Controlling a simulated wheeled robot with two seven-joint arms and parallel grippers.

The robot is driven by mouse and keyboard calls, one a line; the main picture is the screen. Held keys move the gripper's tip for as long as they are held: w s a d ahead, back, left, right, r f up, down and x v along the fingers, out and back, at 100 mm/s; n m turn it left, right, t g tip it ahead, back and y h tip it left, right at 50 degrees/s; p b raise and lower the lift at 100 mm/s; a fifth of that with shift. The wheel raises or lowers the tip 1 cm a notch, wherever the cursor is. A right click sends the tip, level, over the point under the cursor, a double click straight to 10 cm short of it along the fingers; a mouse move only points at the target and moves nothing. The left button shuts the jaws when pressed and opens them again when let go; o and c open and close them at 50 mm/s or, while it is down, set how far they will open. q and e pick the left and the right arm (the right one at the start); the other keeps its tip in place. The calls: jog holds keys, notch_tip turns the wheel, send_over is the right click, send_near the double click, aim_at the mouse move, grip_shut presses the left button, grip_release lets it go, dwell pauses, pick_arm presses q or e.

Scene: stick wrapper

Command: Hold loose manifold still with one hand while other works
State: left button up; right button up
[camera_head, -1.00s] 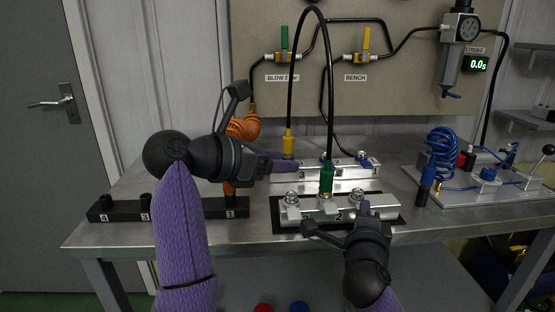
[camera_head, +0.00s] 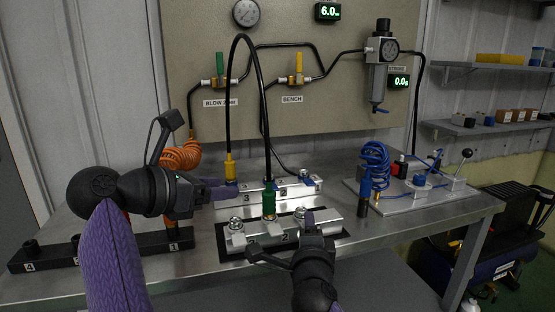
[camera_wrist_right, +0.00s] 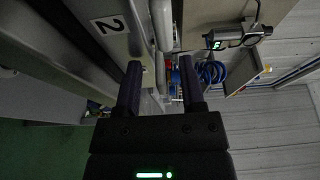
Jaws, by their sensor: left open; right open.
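The front manifold (camera_head: 326,223), a silver block labelled 2, lies on a black mat. The rear manifold (camera_head: 262,197), labelled 3, lies behind it. A black hose arches from a yellow fitting (camera_head: 231,168) at the rear manifold to a green fitting (camera_head: 268,202) on the front one. My left gripper (camera_head: 224,191) is open beside the yellow fitting at the rear manifold's left end. My right gripper (camera_head: 309,222) is open at the front manifold's right part. In the right wrist view, a silver part (camera_wrist_right: 161,30) shows between and beyond its fingers; contact cannot be told.
A black numbered rack (camera_head: 95,250) lies at the left of the bench. An orange coiled hose (camera_head: 181,156) hangs behind my left arm. A blue coiled hose (camera_head: 375,155) and a plate with a lever (camera_head: 455,186) stand at the right. The bench's right front corner is clear.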

pick_arm(q)
notch_tip(320, 180, up, 9)
jog(key=s+p, duration=0.1)
jog(key=p, duration=0.6)
pick_arm(e)
jog(key=s+r, duration=0.4)
jog(key=s, duration=1.3)
jog(key=shift+a, duration=0.3)
